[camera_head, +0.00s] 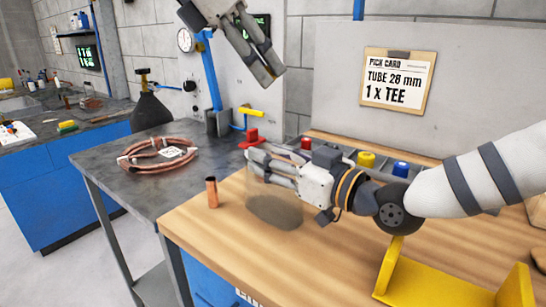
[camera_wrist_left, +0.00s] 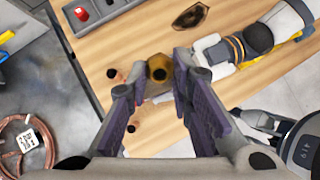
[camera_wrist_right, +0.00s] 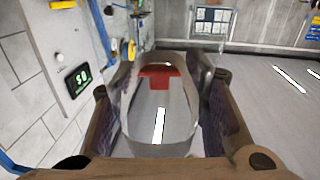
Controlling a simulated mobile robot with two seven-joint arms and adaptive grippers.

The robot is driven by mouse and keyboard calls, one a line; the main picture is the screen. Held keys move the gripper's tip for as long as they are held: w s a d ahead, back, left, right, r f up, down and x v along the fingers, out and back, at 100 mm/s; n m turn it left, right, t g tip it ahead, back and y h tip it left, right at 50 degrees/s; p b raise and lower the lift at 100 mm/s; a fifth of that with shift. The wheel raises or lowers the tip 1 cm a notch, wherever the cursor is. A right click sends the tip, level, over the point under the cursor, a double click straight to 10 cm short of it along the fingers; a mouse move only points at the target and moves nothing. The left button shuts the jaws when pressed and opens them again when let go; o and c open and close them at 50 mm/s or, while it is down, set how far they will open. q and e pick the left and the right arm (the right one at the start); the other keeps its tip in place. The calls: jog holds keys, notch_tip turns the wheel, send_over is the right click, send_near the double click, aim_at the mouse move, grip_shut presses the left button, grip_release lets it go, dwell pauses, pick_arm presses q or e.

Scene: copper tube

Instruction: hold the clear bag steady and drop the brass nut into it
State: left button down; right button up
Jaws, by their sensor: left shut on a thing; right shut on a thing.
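My left gripper (camera_head: 268,76) is high above the bench, its fingers pointing down. In the left wrist view the brass nut (camera_wrist_left: 158,68) sits at its fingertips; in the head view I cannot make the nut out. My right gripper (camera_head: 262,168) is low over the wooden bench, shut on the clear bag (camera_head: 268,203). The bag hangs see-through and faint below the fingers, a dark shadow showing through it. In the right wrist view the clear bag (camera_wrist_right: 158,120) fills the space between the fingers. The left gripper is above the bag's side of the bench.
A copper tube (camera_head: 212,192) stands upright near the wooden bench's left edge. Behind my right gripper is a grey tray with red, yellow (camera_head: 366,159) and blue (camera_head: 401,168) pieces. A yellow stand (camera_head: 430,285) is at front right. A copper coil (camera_head: 160,153) lies on the grey table.

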pick_arm(q)
notch_tip(320, 180, down, 10)
jog(key=shift+r, duration=0.15)
dwell(1.0)
jog(key=c, duration=1.3)
grip_release()
jog(key=shift+c, duration=0.2)
jog(key=v, duration=1.2)
pick_arm(e)
jog(key=o, duration=1.2)
